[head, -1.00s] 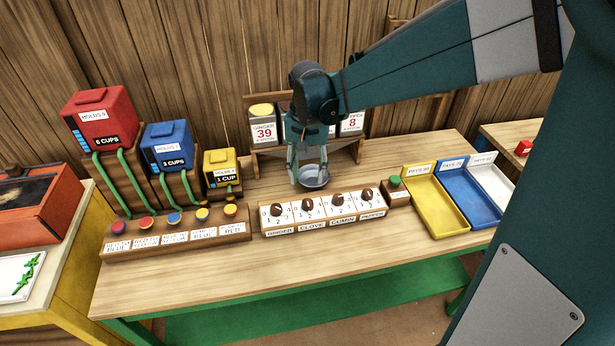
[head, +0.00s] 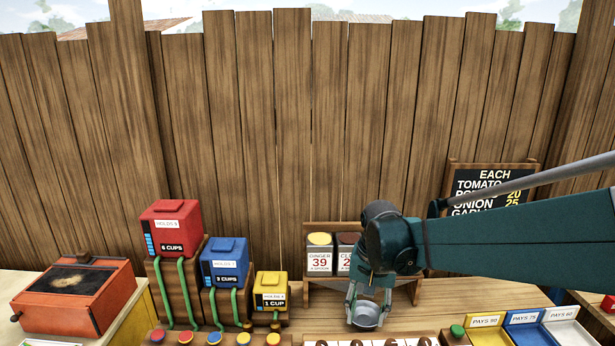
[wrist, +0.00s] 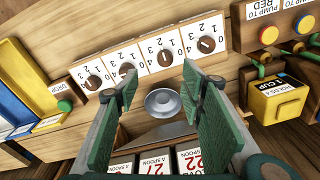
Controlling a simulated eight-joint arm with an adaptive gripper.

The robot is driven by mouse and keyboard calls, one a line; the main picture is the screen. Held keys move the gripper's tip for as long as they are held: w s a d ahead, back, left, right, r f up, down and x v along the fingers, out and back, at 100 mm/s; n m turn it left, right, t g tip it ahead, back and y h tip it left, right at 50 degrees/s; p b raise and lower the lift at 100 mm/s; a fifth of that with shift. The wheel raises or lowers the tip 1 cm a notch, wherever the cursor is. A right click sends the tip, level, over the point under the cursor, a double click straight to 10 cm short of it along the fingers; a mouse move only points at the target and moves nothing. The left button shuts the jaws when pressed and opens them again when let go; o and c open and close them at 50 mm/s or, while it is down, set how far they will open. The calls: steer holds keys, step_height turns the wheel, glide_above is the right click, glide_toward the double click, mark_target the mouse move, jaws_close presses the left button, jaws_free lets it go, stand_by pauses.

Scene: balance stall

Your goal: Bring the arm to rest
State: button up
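My gripper (head: 368,306) is at the end of my teal arm, pointing down in front of the spice canisters. In the wrist view my gripper (wrist: 158,82) has its two green fingers spread apart with nothing pinched between them. A small round metal bowl (wrist: 163,103) shows in the gap between the fingers, beyond them. In the head view the bowl (head: 365,316) appears between and just below the fingertips. I cannot tell whether a finger touches it.
A dial panel (wrist: 147,62) lies just past the bowl. Canisters (head: 319,256) stand on a rack behind my gripper. Red (head: 171,230), blue (head: 224,262) and yellow (head: 270,292) dispensers are left. Coloured trays (head: 489,335) are right. A price board (head: 490,185) hangs on the fence.

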steer(key=s+d+r+n+t, duration=0.2)
steer(key=s+d+r+t, duration=0.1)
steer(key=s, duration=0.7)
steer(key=s+d+r+n+t, duration=0.2)
steer(key=s+d+r+t, duration=0.1)
steer(key=s, duration=0.7)
steer(key=shift+s+r, duration=0.1)
stand_by(0.4)
step_height(320, 180, down, 14)
steer(key=b, duration=1.4)
steer(key=shift+o, duration=0.2)
steer(key=shift+r, duration=0.1)
stand_by(0.9)
